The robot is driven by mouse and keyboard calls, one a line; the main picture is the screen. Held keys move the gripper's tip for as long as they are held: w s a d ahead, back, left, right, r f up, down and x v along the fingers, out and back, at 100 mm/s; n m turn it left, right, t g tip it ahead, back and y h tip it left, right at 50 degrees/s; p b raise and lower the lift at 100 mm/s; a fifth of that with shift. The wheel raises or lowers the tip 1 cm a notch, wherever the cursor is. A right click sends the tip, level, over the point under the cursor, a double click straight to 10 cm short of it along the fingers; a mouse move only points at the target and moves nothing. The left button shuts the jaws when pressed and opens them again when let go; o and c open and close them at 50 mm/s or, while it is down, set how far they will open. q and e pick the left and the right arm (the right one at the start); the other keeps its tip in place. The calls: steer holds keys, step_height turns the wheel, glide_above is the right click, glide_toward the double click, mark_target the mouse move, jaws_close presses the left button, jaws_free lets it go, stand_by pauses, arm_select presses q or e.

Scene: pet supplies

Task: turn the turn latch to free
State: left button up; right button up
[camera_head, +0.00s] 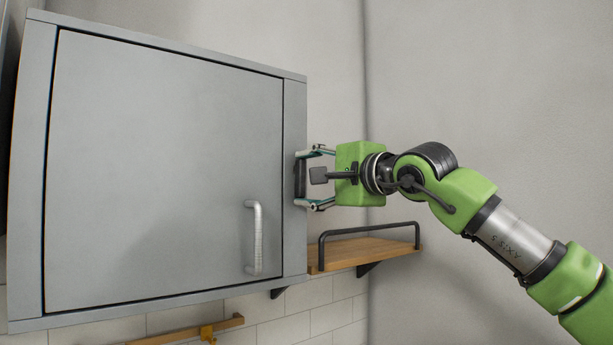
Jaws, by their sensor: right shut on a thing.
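A grey wall cabinet (160,170) with a shut door fills the left side of the head view. A dark upright piece, which looks like the turn latch (299,179), sits at the cabinet's right edge. My right gripper (304,180) comes in from the right, with one finger above and one below this piece. It is shut on the turn latch. The latch is seen nearly edge-on and partly hidden, so its exact angle is unclear. My left gripper is not in view.
The door has a silver bar handle (254,237) at its lower right. A wooden shelf (368,251) with a dark rail stands just below my right gripper. A wooden strip with a yellow hook (208,333) is under the cabinet. The wall at right is bare.

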steer(key=shift+f+n, duration=0.15)
steer(key=shift+n, duration=0.15)
steer(key=o, duration=1.1)
steer(key=shift+s, duration=0.1)
steer(key=v, duration=1.2)
steer(key=shift+a, duration=0.15)
